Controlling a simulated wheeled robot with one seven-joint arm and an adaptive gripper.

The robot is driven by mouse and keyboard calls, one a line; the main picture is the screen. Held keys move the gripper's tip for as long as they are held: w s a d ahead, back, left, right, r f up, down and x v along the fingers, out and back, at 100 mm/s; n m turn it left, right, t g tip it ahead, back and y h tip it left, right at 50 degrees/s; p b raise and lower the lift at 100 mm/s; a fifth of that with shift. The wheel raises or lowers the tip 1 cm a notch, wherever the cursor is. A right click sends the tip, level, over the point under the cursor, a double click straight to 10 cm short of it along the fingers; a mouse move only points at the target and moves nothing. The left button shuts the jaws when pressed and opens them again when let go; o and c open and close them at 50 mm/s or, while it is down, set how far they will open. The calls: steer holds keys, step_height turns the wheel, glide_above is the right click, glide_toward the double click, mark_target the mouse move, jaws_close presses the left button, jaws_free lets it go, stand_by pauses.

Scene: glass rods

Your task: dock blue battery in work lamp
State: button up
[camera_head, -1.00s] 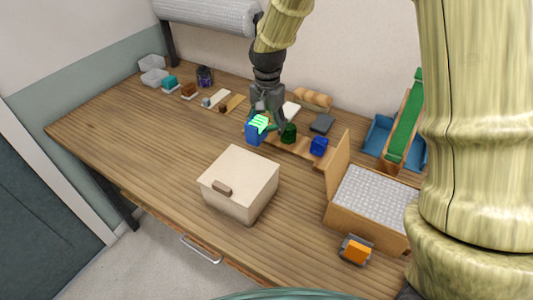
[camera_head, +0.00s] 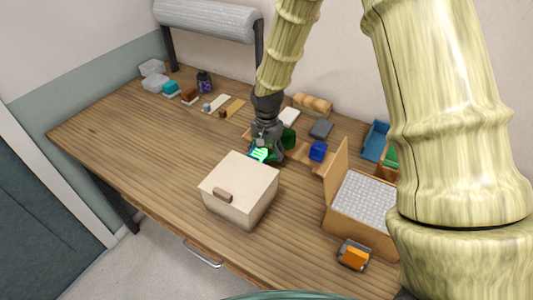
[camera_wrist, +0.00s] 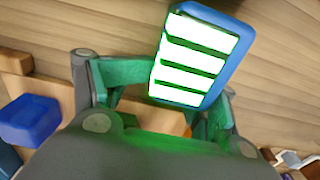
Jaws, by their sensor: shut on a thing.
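A blue block with several glowing green-white bars on its face, which looks like the blue battery (camera_wrist: 236,50), is held in my gripper (camera_wrist: 165,95). In the head view my gripper (camera_head: 262,148) is just behind the cream box, with the blue block (camera_head: 253,154) mostly hidden by the fingers and glow. The gripper is shut on the block, which looks tilted in the wrist view. I cannot tell whether it touches the table. A second blue block (camera_head: 318,150) sits on the wooden board, right of the gripper. I cannot pick out the work lamp with certainty.
The cream box (camera_head: 240,190) stands close in front of the gripper. A dark green block (camera_head: 289,138) is close on its right. A bin with a pale, bumpy fill (camera_head: 365,205) and a grey-and-orange device (camera_head: 354,255) are at the right.

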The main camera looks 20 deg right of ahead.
steer(key=shift+f, duration=0.1)
steer(key=o, duration=1.5)
steer(key=shift+c, duration=0.2)
